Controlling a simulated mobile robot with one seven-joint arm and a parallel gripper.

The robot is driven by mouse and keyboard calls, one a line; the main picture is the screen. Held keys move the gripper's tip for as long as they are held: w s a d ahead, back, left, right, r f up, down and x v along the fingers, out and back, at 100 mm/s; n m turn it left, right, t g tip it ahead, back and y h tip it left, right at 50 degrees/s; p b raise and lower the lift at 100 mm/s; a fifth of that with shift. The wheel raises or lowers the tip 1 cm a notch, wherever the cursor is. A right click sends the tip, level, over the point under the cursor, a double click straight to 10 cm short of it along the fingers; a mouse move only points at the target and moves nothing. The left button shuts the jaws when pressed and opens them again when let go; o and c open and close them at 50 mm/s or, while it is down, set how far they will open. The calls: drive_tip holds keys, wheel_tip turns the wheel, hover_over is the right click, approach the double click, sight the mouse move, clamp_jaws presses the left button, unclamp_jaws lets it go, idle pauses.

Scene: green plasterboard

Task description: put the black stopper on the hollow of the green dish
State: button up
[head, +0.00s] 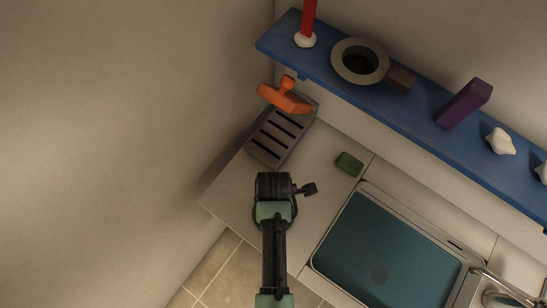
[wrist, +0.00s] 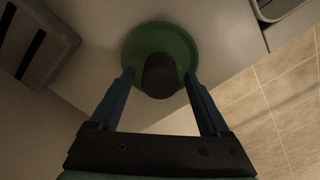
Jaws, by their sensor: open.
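The green dish (wrist: 143,37) is round and lies on the pale counter, seen from above in the wrist view. The black stopper (wrist: 160,78) stands over the dish's middle and toward its near side, covering the hollow from sight. I cannot tell how its base sits there. My gripper (wrist: 160,84) is open, with one blue finger on each side of the stopper and a visible gap to each. In the head view my gripper and wrist hide the stopper and most of the dish (head: 292,217); only a green edge shows.
A grey slotted rack (head: 276,137) stands behind, with an orange handled object (head: 285,100) by its top. A green block (head: 349,163) lies near the sink (head: 385,255) on the right. A blue shelf (head: 420,115) with several objects runs along the wall. The counter's front edge is close.

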wheel_tip(320, 180, up, 12)
drive_tip(key=w+r+m+t, duration=0.6)
drive_tip(key=w+r+t, duration=0.2)
drive_tip(key=w+r, duration=0.8)
drive_tip(key=w+r+m+t, duration=0.2)
drive_tip(key=w+r+t, duration=0.1)
drive_tip(key=r, duration=0.5)
drive_tip(key=w+r+m+t, duration=0.2)
drive_tip(key=w+r+t, duration=0.1)
drive_tip(key=r, duration=0.5)
wheel_tip(320, 180, up, 16)
drive_tip(key=s+m+t, duration=0.1)
drive_tip(key=m+t, duration=0.3)
drive_tip(key=t, duration=0.2)
drive_tip(key=s+r+m+t, duration=0.3)
drive_tip(key=s+r, duration=0.2)
drive_tip(key=r, duration=0.4)
drive_tip(key=s+r+m+t, duration=0.2)
drive_tip(key=s+r+t, duration=0.2)
drive_tip(key=r, duration=0.5)
drive_tip(key=shift+s+r+m, duration=0.3)
drive_tip(key=shift+s+m, duration=0.1)
drive_tip(key=shift+s, duration=0.85)
drive_tip(key=shift+d, duration=0.1)
